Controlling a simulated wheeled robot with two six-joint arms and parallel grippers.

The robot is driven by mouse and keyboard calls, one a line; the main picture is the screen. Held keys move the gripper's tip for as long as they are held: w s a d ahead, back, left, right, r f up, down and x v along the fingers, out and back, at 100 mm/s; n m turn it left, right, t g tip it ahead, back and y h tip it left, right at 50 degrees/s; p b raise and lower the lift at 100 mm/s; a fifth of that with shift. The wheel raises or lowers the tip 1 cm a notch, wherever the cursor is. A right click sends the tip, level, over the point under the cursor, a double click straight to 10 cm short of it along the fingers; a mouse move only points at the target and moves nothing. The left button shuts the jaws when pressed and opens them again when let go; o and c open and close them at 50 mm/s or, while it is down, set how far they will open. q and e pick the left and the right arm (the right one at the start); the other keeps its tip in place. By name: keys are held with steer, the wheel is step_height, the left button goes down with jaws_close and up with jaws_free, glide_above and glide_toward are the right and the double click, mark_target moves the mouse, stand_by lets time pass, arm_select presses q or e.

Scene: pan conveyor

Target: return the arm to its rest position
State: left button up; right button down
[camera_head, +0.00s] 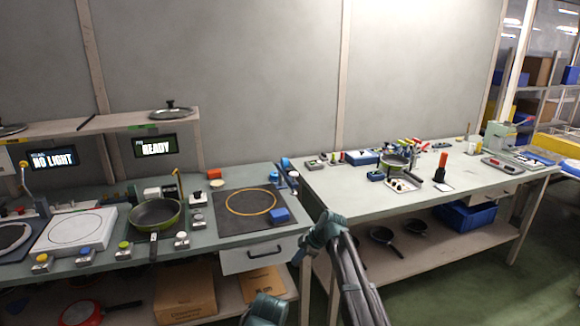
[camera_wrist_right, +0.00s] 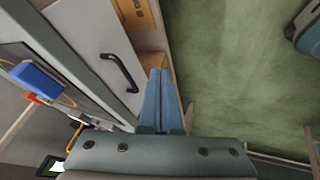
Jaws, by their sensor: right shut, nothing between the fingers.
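My right gripper (camera_wrist_right: 157,76) shows in the right wrist view with its two blue fingers pressed together and nothing between them. Beyond the fingers are the edge of the left workbench, a cardboard box and open green floor. In the head view my right arm is bent in front of the gap between the two benches. A teal part of it shows at the bottom edge; I cannot make out the fingertips there. My left arm and gripper are not in view.
A drawer (camera_head: 264,254) fronts the left bench, near my right arm; its black handle (camera_wrist_right: 119,73) shows in the wrist view. A pan (camera_head: 155,213) stands on the left bench. The right bench (camera_head: 350,200) carries tools and another pan. Green floor is clear at lower right.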

arm_select(q)
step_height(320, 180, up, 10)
steer(key=p, duration=0.8)
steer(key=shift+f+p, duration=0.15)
steer(key=shift+p, duration=0.15)
arm_select(e)
steer(key=s+d+r+m+g+h, duration=0.1)
steer(key=s+m, duration=0.4)
steer(key=s, duration=0.7)
steer(key=s+d+r+m+g+h, duration=0.1)
steer(key=s+r+m+h, duration=0.2)
steer(key=s, duration=0.9)
steer(key=s+d+r+m+g+h, duration=0.1)
steer(key=s+m, duration=0.5)
steer(key=s, duration=0.6)
steer(key=shift+s+r+m+g+h, duration=0.3)
steer(key=shift+r+m+h, duration=0.1)
steer(key=shift+r+h, duration=0.5)
steer(key=shift+f, duration=0.1)
